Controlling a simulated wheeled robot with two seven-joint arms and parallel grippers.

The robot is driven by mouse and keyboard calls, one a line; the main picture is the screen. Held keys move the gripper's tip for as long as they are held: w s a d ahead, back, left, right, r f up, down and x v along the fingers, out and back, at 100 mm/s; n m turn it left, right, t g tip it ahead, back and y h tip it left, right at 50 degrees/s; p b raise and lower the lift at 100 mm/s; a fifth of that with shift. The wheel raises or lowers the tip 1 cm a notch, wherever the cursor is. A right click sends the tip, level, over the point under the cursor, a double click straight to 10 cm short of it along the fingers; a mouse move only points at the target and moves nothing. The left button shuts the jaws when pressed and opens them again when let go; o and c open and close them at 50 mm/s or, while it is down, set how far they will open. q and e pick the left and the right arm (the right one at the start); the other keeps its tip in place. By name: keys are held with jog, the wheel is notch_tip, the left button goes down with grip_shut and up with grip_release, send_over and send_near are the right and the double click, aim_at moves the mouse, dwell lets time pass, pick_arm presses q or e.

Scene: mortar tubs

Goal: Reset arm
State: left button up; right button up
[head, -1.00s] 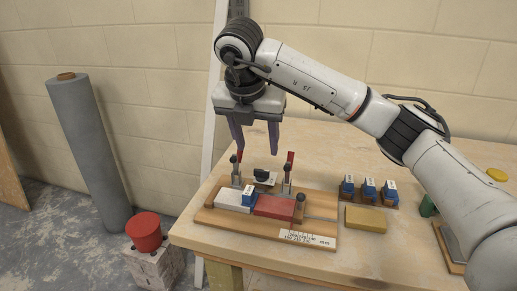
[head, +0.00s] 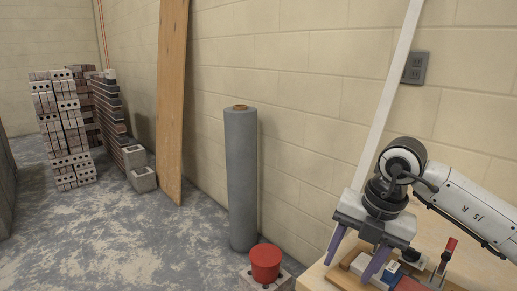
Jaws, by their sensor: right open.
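My right arm comes in from the right edge, and my right gripper (head: 355,262) points down over the left end of the table. Its two purple fingers are apart with nothing held between them. Below and beside it, partly hidden by the gripper, are a blue block (head: 392,273) and a red-handled clamp (head: 447,250) on the wooden board. The lower part of the board is cut off by the picture's bottom edge. My left gripper does not show.
A red bucket (head: 266,263) sits on a block left of the table (head: 318,277). Brick stacks (head: 62,130) and hollow blocks (head: 139,168) stand at the far left. The floor between is open.

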jog(key=s+a+f+n+g+y, duration=0.1)
jog(key=s+a+f+y, duration=0.15)
jog(key=a, duration=0.35)
jog(key=s+a+f+n+g+y, duration=0.1)
jog(key=s+a+f+n+y, duration=0.15)
jog(key=a, duration=0.45)
jog(key=s+a+r+m+y, duration=0.2)
jog(key=s+a+r+y, duration=0.15)
jog(key=a+y, duration=0.25)
jog(key=s+a+r+m+y, duration=0.2)
jog(key=a+r+y, duration=0.2)
jog(key=a+y, duration=0.2)
jog(key=w+d+f+m+t+h, duration=0.3)
jog(key=d+f+m+t+h, duration=0.25)
jog(key=m+t, duration=0.4)
jog(key=w+d+f+m+t+h, duration=0.35)
jog(key=d+f+m+t, duration=0.35)
jog(key=m, duration=0.4)
jog(key=s+d+f+m+g+h, duration=0.3)
jog(key=s+d+f, duration=0.1)
jog(key=s+f, duration=0.5)
jog(key=s+d+f+m+g+h, duration=0.3)
jog(key=s+f, duration=0.6)
jog(key=f, duration=0.5)
jog(key=shift+s+d+f+m+g+h, duration=0.15)
jog(key=shift+s+d+m+g+h, duration=0.3)
jog(key=shift+d+g, duration=0.5)
jog(key=shift+w+d, duration=0.1)
jog(key=shift+d, duration=0.1)
